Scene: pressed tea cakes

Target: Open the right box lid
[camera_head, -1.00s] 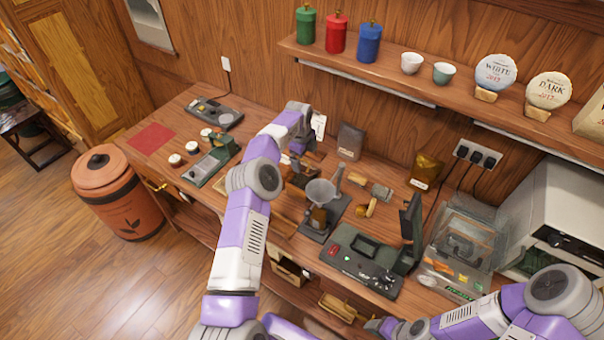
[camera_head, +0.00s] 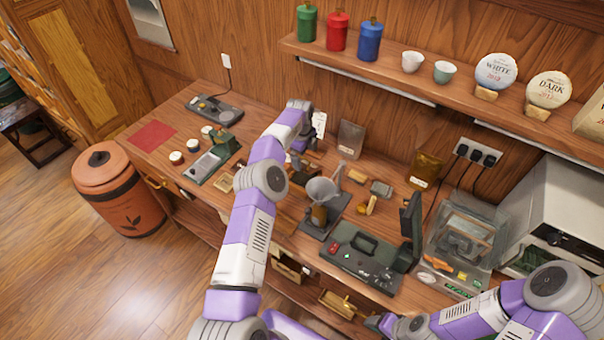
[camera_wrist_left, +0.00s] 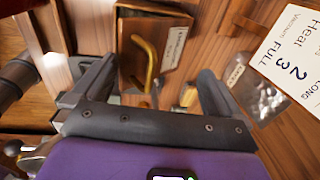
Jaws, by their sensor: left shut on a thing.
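A brown wooden box panel with a curved brass handle (camera_wrist_left: 147,62) and a small paper label shows in the left wrist view; I take it for the right box lid (camera_wrist_left: 128,27). My left gripper (camera_wrist_left: 155,82) has one finger on either side of this panel, shut on it as far as I can tell; the contact is not clear. In the head view my left gripper (camera_head: 298,160) is over the back middle of the counter, and my forearm partly hides the box. My right gripper (camera_head: 376,323) is low at the bottom edge, its fingers unclear.
A second wooden box (camera_wrist_left: 45,30) stands at left in the wrist view. A paper card (camera_wrist_left: 290,55) and clear pouch (camera_wrist_left: 262,98) are at right.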

